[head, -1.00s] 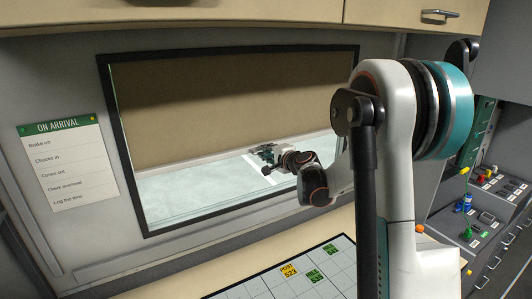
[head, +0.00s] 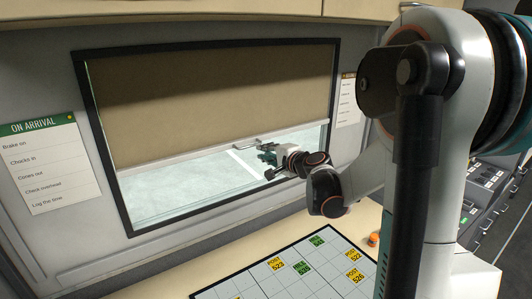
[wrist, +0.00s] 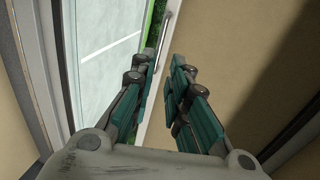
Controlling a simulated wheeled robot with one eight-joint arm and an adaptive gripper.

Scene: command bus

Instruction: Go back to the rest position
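My gripper (head: 268,157) is in front of the window, just below and right of the small handle (head: 246,142) on the blind's bottom bar. In the wrist view its two teal-padded fingers (wrist: 164,88) are apart with nothing between the pads. The handle bar (wrist: 168,28) shows beyond the fingertips, apparently clear of them. The brown blind (head: 210,90) covers the upper part of the window, and pale ground shows below it. My arm bends across the right of the head view and hides part of the scene.
A gridded board (head: 325,285) with yellow and green labels lies on the counter (head: 140,282) below the window. An orange knob (head: 373,239) stands near my arm. An "On arrival" sheet (head: 38,160) hangs left of the window. Overhead cupboards (head: 180,10) run along the top.

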